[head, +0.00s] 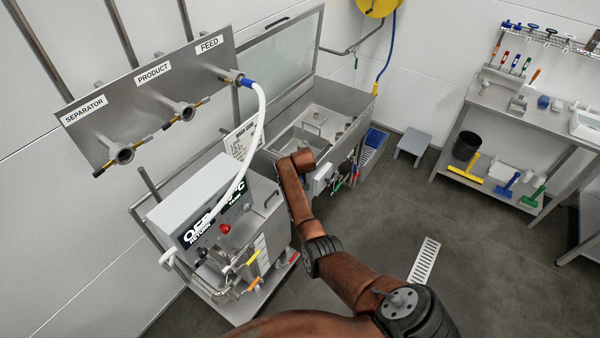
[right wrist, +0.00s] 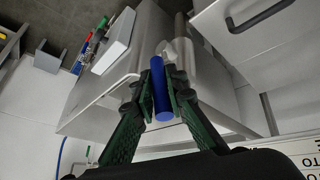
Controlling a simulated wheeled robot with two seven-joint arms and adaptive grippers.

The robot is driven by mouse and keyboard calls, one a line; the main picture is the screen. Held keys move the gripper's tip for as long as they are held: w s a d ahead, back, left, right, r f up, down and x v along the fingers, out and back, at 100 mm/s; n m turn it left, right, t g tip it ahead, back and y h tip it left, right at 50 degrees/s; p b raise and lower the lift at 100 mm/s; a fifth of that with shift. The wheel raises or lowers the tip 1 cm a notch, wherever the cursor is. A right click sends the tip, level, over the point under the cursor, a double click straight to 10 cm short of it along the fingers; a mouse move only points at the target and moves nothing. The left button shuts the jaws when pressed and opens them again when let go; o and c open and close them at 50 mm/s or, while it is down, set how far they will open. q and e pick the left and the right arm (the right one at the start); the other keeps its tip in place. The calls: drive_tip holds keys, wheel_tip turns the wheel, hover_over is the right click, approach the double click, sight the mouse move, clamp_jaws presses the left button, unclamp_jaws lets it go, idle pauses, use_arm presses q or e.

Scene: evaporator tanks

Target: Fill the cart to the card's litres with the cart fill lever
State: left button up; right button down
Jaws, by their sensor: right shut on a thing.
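The steel cart (head: 270,205) stands at the lower left in the head view, with a control box (head: 178,203) on it. Its display is tilted and I cannot read it fully. A red button (head: 225,229) and yellow and orange handles (head: 253,284) are on its front. A white card (head: 241,139) with print too small to read stands behind the cart. In the right wrist view my right gripper (right wrist: 160,88) is shut on a blue cylindrical handle (right wrist: 158,73) beside a steel body. I cannot tell what the handle belongs to. My left gripper is out of view.
A steel tank with a raised lid (head: 283,53) stands behind the cart. A panel labelled SEPARATOR, PRODUCT and FEED (head: 150,85) hangs at upper left; a white hose (head: 262,112) runs from FEED. A stool (head: 412,143) and workbench stand right. Floor between is open, with a drain (head: 424,260).

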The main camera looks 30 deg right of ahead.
drive_tip(key=shift+w+d+r+p, duration=0.1)
drive_tip(key=shift+d+r+p, duration=0.05)
drive_tip(key=shift+d+p, duration=0.2)
idle(0.3)
drive_tip(key=c, duration=1.9)
unclamp_jaws()
drive_tip(key=shift+y, duration=0.3)
drive_tip(key=shift+c, duration=0.2)
drive_tip(key=v, duration=1.2)
drive_tip(key=shift+w, duration=0.15)
idle(0.7)
